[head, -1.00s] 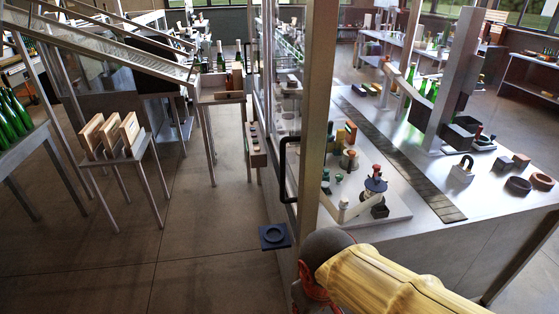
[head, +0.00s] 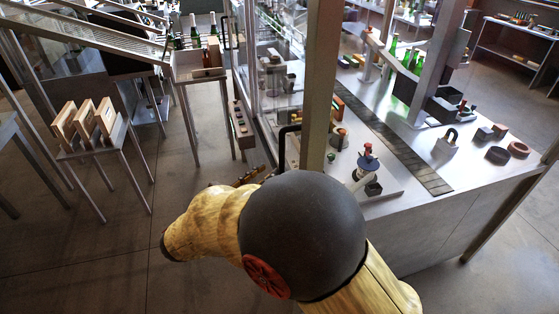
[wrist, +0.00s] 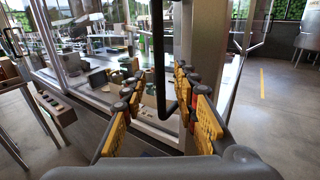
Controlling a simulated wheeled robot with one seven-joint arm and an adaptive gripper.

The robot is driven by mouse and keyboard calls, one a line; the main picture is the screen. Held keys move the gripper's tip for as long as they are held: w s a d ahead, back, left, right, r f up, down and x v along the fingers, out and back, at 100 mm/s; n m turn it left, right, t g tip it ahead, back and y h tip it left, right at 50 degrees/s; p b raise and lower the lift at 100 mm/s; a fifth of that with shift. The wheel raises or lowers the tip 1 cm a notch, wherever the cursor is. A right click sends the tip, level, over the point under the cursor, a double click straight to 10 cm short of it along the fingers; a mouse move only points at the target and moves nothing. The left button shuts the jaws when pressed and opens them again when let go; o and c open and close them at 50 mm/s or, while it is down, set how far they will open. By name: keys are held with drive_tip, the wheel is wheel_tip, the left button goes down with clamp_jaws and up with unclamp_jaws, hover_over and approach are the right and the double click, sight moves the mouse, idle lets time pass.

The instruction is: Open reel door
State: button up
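The glass door (head: 268,95) has a metal frame and looks closed against the machine housing. Its black bar handle (head: 283,145) is upright beside the thick metal post, with its lower end hidden by my arm. In the wrist view the handle (wrist: 158,60) hangs in the gap between my fingers, but I cannot tell whether it is within their reach. My gripper (wrist: 160,82) is open, its yellow-padded fingers apart on either side, with no clear contact. In the head view my gripper (head: 250,176) shows small, left of the handle and partly hidden by my arm.
The metal post (head: 321,90) stands right of the handle. The machine table (head: 430,215) with small parts and a dark conveyor strip lies right. A narrow shelf with small items (head: 240,125) is left of the door.

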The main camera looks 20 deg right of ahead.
sight(280, 163)
drive_tip(key=x, duration=0.7)
drive_tip(key=shift+w+d+b, duration=0.2)
drive_tip(key=shift+d+b, duration=0.05)
drive_tip(key=shift+b, duration=0.15)
drive_tip(key=shift+c, duration=0.3)
clamp_jaws()
